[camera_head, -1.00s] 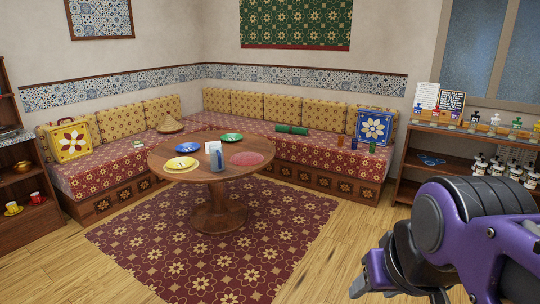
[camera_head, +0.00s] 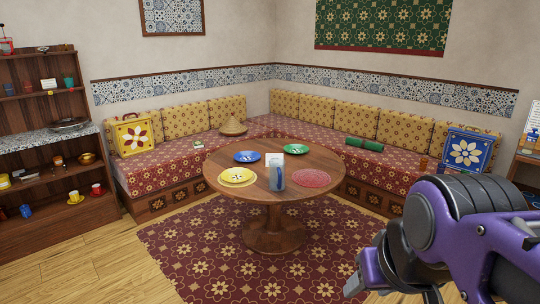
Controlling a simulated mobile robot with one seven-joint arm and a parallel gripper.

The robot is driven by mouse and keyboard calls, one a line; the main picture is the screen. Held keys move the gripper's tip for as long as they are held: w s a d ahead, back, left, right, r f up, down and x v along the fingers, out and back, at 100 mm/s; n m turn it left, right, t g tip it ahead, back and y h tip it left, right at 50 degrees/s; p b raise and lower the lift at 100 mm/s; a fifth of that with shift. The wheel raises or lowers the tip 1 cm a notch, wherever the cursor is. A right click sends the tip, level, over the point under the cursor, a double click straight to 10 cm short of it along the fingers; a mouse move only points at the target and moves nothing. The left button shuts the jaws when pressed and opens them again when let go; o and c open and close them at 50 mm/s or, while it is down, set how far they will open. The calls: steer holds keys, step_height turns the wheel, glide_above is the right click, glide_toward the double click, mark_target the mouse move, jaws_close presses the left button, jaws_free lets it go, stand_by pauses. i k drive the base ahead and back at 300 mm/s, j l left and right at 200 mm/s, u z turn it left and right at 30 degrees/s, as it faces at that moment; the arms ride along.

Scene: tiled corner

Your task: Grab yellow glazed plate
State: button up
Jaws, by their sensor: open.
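The yellow glazed plate (camera_head: 237,175) lies flat near the left front edge of the round wooden table (camera_head: 232,194). It seems to sit on a slightly larger yellow round mat or plate. My gripper (camera_head: 352,289) is at the lower right of the view, open, with its jaws partly hidden by my arm. It is in front of the table, well apart from the plate, and nothing shows in it.
On the table are a blue plate (camera_head: 247,156), a green plate (camera_head: 294,150), a blue pitcher-like item (camera_head: 276,177) and a red mat (camera_head: 311,178). A corner bench (camera_head: 165,165) stands behind. Shelves (camera_head: 45,130) stand left. The front-left floor (camera_head: 75,275) is clear.

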mark_target(235, 174)
steer(key=i+j, duration=0.25)
steer(key=i, duration=0.15)
steer(key=i+j, duration=0.2)
steer(key=i, duration=0.25)
steer(key=i+j, duration=0.25)
steer(key=i, duration=0.15)
